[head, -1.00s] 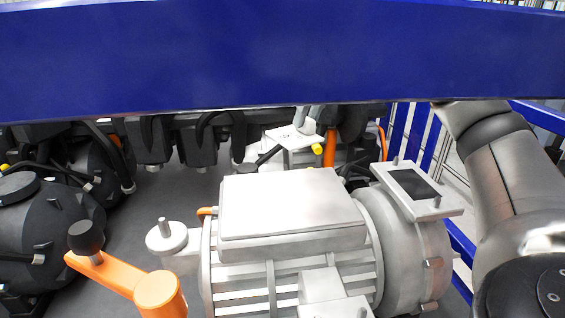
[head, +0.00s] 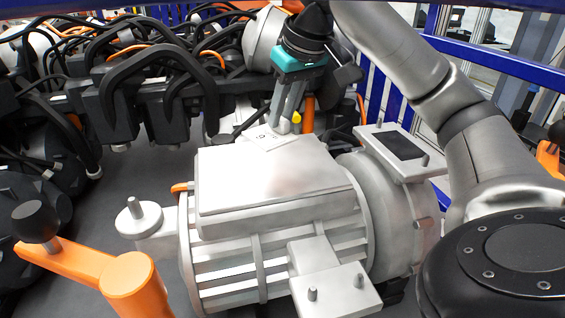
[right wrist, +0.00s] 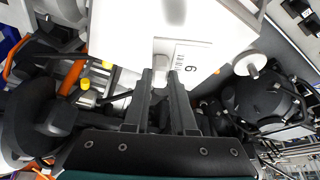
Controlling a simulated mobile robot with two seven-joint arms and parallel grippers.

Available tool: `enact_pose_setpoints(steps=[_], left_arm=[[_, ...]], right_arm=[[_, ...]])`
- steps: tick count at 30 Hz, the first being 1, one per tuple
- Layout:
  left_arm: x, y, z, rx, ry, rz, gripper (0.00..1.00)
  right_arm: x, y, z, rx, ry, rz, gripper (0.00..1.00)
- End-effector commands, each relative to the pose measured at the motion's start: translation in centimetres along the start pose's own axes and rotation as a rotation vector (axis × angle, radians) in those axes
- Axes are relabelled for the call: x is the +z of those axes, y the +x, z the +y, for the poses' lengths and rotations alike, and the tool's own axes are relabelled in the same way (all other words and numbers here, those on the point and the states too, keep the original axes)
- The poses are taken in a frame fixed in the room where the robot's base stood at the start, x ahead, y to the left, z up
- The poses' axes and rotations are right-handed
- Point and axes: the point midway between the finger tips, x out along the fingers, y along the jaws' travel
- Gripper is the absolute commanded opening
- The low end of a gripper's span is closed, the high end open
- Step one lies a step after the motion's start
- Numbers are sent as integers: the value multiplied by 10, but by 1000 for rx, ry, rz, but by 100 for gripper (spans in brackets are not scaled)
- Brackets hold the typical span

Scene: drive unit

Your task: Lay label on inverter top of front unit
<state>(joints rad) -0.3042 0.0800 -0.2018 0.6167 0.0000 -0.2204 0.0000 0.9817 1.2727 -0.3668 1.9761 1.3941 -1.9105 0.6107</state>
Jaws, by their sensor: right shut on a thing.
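The front unit is a silver finned drive unit (head: 235,262) in the middle of the head view. Its inverter top (head: 275,175) is a flat, pale, bare lid, which also shows as a white surface in the right wrist view (right wrist: 130,25). My right gripper (head: 277,122) comes down behind the lid's far edge. It is shut on a small white label (head: 261,138) with black print. In the right wrist view the label (right wrist: 193,62) sticks out past the fingertips (right wrist: 168,78) and overlaps the white surface. I cannot tell whether it touches. My left gripper is out of view.
An orange post with a black knob (head: 37,222) stands at the front left. A round flange with a dark square plate (head: 399,145) is right of the lid. Black hoses and dark units (head: 160,85) fill the back left. Blue fence rails (head: 500,65) are at the right.

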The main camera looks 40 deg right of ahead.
Motion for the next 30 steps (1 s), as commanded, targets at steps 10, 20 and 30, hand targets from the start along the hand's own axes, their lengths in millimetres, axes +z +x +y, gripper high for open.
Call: enact_pose_setpoints(steps=[10,20,30], left_arm=[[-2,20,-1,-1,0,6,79],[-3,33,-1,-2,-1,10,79],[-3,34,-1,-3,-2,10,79]], right_arm=[[17,41,0,1,1,-1,0],[29,71,0,0,1,2,0],[30,74,0,-1,1,1,25]])
